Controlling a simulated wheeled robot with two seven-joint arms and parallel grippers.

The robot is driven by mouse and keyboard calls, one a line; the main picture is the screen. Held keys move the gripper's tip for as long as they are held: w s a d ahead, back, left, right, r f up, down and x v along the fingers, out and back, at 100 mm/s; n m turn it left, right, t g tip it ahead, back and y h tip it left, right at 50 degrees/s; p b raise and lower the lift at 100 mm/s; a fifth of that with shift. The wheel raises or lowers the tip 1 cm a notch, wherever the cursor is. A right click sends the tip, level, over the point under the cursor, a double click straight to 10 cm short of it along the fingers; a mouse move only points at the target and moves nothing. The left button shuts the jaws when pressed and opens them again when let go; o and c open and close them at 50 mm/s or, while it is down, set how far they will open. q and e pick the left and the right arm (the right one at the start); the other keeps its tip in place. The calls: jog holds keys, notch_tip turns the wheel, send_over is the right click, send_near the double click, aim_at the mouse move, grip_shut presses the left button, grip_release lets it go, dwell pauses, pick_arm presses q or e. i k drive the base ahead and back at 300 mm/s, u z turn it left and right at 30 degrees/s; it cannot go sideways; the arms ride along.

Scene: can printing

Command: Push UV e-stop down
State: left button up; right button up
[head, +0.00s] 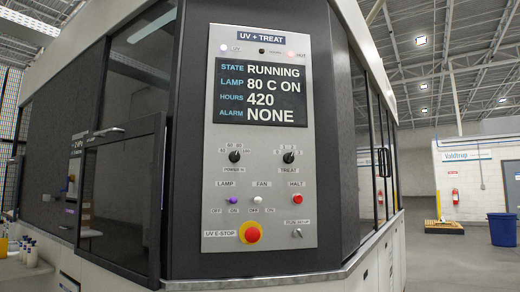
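The UV e-stop (251,233) is a red mushroom button on a yellow ring, low on the grey UV + TREAT control panel (222,140). Its label, "UV E-STOP", is to its left. I cannot tell from this angle whether the button is pressed in. The panel's screen (262,92) reads state RUNNING, lamp 80 C ON, hours 420, alarm NONE. Neither of my grippers is in view.
Above the e-stop are a purple lamp switch (233,199), a white fan switch (256,199), a red halt button (296,198) and two black knobs. A key switch (297,233) is to its right. A blue bin (503,230) stands far right.

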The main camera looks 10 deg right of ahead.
aim_at(252, 235)
jog(key=z, duration=0.4)
jog(key=i, duration=1.3)
jog(key=u, duration=0.3)
